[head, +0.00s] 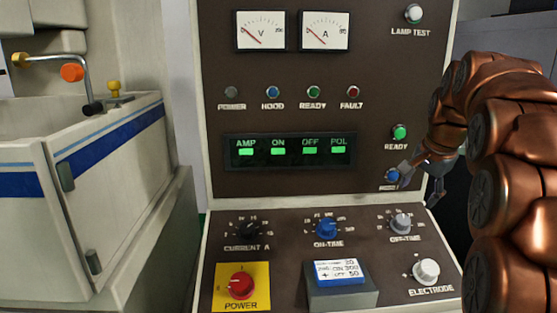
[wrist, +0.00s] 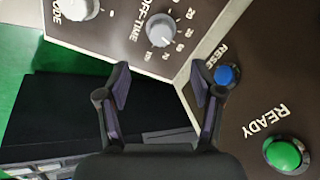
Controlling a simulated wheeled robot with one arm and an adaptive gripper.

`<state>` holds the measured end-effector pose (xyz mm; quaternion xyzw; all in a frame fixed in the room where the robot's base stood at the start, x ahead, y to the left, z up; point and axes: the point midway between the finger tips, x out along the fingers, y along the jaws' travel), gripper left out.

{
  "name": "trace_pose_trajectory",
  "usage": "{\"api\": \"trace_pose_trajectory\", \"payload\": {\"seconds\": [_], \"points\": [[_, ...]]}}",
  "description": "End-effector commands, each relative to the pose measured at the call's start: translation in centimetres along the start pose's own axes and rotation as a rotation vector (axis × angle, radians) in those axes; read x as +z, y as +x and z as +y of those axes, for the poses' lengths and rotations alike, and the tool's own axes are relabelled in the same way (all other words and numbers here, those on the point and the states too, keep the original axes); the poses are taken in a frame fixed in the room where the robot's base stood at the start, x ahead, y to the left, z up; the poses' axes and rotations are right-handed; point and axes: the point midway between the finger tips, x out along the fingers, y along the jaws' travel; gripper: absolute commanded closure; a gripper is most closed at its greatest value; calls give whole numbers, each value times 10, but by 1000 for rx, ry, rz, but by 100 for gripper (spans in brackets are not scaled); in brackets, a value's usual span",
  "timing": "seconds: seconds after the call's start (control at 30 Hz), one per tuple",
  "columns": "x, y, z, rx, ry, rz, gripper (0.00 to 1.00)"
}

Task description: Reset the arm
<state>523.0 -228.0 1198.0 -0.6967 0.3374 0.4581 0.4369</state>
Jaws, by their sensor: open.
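My gripper (head: 418,184) is at the end of my copper-coloured arm, at the right edge of the machine's control panel. In the wrist view my gripper (wrist: 163,84) has its two dark fingers spread apart with nothing between them. A blue button (head: 392,177) is low on the upright panel, just left of one fingertip. In the wrist view the blue button (wrist: 228,76) is beside the right finger, with a partly hidden label reading "RESE". Whether finger and button touch, I cannot tell.
A green READY button (head: 400,132) is above the blue one. The sloping panel below has an OFF-TIME knob (head: 400,222), an ELECTRODE knob (head: 426,270) and a red POWER switch (head: 241,286). A white tank (head: 88,160) stands at left.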

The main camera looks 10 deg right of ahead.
Motion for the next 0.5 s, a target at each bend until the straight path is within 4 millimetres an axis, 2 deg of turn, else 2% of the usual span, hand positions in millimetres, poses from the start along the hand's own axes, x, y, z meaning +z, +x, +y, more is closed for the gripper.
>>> {"api": "trace_pose_trajectory", "payload": {"seconds": [0.17, 0.37, 0.5], "points": [[42, 6, 7, 28, -100, -47, 34], [115, 16, 31, 75, -291, -126, 34], [165, 24, 55, 107, -429, -186, 34]]}}
